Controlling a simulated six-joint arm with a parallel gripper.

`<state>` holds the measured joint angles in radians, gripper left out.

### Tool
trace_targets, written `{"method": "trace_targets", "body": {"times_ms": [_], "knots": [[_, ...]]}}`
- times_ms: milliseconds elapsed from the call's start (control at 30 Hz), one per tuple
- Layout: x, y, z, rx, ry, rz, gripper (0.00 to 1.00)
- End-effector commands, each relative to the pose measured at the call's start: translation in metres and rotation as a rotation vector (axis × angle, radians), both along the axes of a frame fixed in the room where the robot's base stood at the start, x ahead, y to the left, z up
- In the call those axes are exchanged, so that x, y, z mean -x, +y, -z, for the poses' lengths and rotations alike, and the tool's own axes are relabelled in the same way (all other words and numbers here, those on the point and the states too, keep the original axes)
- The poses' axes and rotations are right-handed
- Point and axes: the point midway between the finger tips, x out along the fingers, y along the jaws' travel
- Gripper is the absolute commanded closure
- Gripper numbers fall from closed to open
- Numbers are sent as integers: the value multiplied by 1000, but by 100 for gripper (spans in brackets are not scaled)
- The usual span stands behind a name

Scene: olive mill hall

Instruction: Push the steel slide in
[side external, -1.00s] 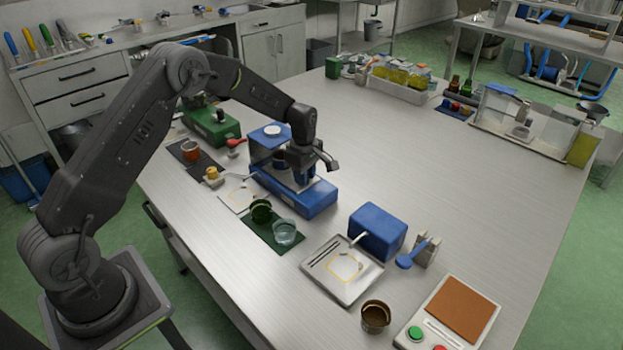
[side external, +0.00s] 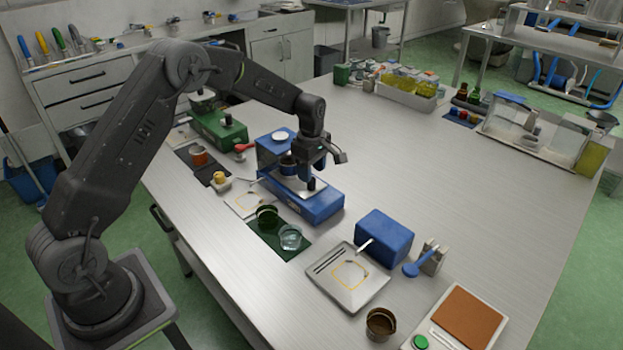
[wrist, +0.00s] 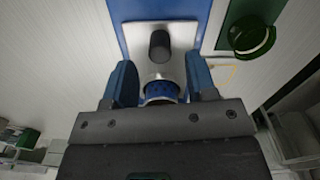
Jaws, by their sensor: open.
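A blue machine (side external: 275,152) stands on the bench with a long blue base (side external: 322,207). The steel slide (side external: 292,183) is a bright flat plate on that base, with an upright black knob (side external: 312,184) near its front end. In the wrist view the slide (wrist: 135,38) lies below my gripper, and the knob (wrist: 160,45) stands ahead of the fingers. A round steel cup with a dotted blue inside (wrist: 161,92) shows between the fingers. My gripper (side external: 307,162) is open above the slide, its blue fingers (wrist: 161,80) apart. I cannot tell whether they touch anything.
Near the machine are a dark green mat (side external: 281,241) with a green cup (side external: 267,216) and a glass cup (side external: 290,237). A steel tray (side external: 347,290), a blue block (side external: 384,237) and a brown cup (side external: 381,323) stand nearer.

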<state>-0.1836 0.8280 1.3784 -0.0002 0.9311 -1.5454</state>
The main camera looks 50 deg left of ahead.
Motion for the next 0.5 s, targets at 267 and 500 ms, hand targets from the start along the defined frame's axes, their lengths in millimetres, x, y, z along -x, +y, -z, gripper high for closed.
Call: {"method": "trace_targets", "body": {"times_ms": [267, 500], "knots": [[0, 0, -64, -1, -5, 0, 48], [0, 0, -93, 0, -1, 0, 48]]}}
